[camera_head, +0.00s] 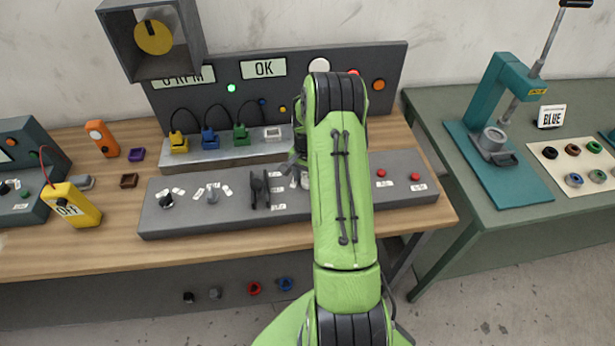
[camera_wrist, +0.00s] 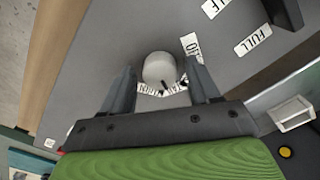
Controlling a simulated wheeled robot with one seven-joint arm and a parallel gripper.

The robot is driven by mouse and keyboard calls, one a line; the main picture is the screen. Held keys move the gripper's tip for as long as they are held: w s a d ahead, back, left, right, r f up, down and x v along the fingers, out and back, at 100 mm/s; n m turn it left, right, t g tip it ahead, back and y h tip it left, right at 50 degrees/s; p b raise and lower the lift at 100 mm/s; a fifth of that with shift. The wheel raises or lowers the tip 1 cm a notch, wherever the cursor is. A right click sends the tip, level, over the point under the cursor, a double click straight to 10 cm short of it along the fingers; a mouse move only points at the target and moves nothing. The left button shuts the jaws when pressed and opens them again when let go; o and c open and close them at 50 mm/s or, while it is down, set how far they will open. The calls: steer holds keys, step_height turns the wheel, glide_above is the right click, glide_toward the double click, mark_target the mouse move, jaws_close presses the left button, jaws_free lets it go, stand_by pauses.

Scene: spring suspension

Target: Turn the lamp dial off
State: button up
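A pale grey round dial (camera_wrist: 160,68) stands on the grey control panel, with small white labels around it. A dark mark shows on its lower right edge, near the lower labels; I cannot read them surely. My gripper (camera_wrist: 163,76) is open, with one finger on each side of the dial. I cannot tell whether either finger touches it. In the head view my own arm hides most of my gripper (camera_head: 300,160) and most of this part of the panel (camera_head: 228,213).
A black lever (camera_head: 259,190) stands just left of the dial's place. Two red buttons (camera_head: 398,175) lie right of my arm. A raised strip with coloured plugs (camera_head: 208,138) runs behind the panel. A yellow box (camera_head: 72,205) stands at left.

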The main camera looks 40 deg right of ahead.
steer(key=c, duration=0.9)
steer(key=shift+n, duration=0.3)
steer(key=n+b, duration=0.2)
steer(key=n, duration=0.1)
steer(key=shift+n, duration=0.4)
steer(key=n+b, duration=0.1)
steer(key=n, duration=0.3)
steer(key=shift+w+n, duration=0.1)
steer(key=shift+n, duration=0.2)
steer(key=n+b, duration=0.1)
steer(key=n, duration=0.3)
steer(key=shift+n+b, duration=0.75)
steer(key=shift+n, duration=1.75)
steer(key=shift+r, duration=0.1)
